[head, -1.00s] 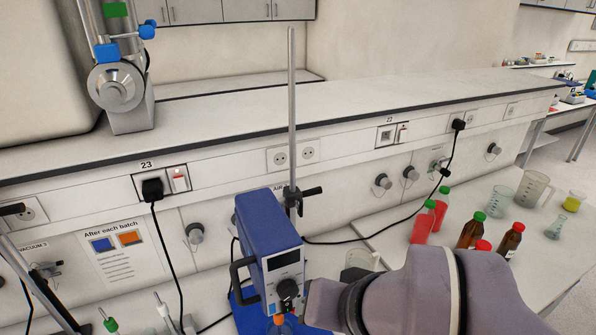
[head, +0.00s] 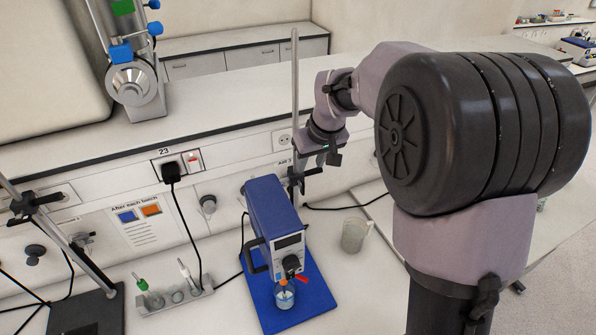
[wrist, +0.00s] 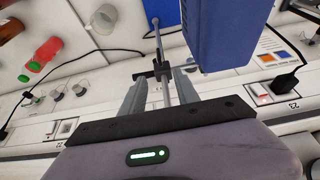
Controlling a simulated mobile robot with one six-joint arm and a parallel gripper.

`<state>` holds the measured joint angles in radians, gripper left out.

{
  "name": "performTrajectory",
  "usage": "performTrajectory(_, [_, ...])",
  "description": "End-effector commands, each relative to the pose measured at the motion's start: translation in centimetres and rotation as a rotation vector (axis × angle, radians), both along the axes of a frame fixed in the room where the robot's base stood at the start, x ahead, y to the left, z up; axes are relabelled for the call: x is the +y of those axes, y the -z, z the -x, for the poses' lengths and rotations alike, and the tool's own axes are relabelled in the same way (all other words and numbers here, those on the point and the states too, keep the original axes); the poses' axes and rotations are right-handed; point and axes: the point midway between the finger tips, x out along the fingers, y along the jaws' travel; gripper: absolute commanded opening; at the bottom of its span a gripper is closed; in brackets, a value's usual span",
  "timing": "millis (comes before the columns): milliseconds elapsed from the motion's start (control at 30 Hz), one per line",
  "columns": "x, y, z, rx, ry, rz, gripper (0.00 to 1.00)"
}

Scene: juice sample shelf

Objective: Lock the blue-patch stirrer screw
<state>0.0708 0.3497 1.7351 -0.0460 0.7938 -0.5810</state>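The blue stirrer (head: 275,225) stands on a blue base (head: 312,292), with an upright metal rod (head: 295,85) behind it. A dark clamp with a black screw (head: 312,172) sits on the rod. My gripper (head: 318,158) is near the rod, above the clamp, partly hidden in the head view. In the wrist view my gripper (wrist: 158,85) is open, with its grey fingers either side of the rod (wrist: 168,92). The clamp (wrist: 160,70) lies by the fingertips; I cannot tell whether they touch it. No separate blue patch on the stirrer is clear.
A second stand with a clamp (head: 35,205) is at the left. A small bottle (head: 284,296) sits at the stirrer's front and a clear beaker (head: 354,236) to its right. A poster with blue and orange patches (head: 138,222) hangs behind. Red bottles (wrist: 45,53) show in the wrist view.

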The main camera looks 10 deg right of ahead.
Motion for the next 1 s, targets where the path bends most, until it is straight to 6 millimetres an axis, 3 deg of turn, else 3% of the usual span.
performTrajectory(200, [0.5,5.6,-2.2,0.005,0.001,0.0,0.37])
performTrajectory(433, [0.9,10.1,-4.0,0.003,0.001,-0.001,0.37])
performTrajectory(600, [1.0,11.4,-4.6,0.001,0.002,-0.001,0.37])
performTrajectory(833, [1.0,11.5,-4.6,0.0,0.002,-0.001,0.37])
performTrajectory(867, [1.0,11.5,-4.6,0.0,0.002,-0.001,0.35])
performTrajectory(1000, [1.0,11.5,-4.6,0.0,0.002,-0.001,0.08])
